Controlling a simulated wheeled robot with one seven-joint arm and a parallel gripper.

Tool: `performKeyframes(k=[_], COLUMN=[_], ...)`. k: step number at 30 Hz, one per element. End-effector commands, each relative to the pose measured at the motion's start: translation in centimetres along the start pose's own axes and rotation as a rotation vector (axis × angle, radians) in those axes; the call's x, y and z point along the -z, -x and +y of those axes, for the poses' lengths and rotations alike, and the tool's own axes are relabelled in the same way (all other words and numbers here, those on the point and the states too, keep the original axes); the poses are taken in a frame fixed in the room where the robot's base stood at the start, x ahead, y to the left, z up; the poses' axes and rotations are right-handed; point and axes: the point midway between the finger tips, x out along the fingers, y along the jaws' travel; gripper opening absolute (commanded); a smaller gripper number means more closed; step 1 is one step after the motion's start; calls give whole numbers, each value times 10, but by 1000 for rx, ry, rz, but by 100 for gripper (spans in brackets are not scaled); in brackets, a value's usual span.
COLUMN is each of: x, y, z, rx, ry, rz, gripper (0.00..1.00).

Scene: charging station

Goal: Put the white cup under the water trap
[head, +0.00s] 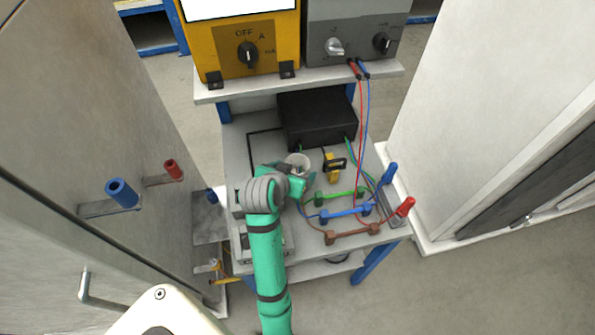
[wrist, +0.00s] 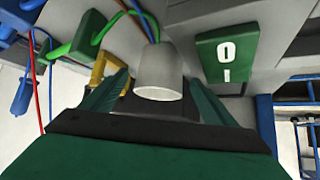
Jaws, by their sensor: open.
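I cannot clearly make out the water trap in either view.
A black box (head: 317,120) stands behind the cup. A yellow clamp-like part (head: 334,168) is close to its right. Green (head: 340,196), blue (head: 346,212) and brown (head: 352,233) handled leads lie to the right. A green 0/I switch (wrist: 227,52) is near my gripper. Tall cabinets flank the bench.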

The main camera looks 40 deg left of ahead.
Motion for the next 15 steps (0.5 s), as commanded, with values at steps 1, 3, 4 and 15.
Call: performKeyframes(k=[1, 3, 4, 15], x=[0, -1, 0, 0], y=[-8, -18, -22, -36], z=[0, 1, 1, 1], rx=[-1, -2, -2, -1], ry=[0, 0, -1, -1], rz=[-2, -1, -1, 0], gripper=[80, 80, 80, 80])
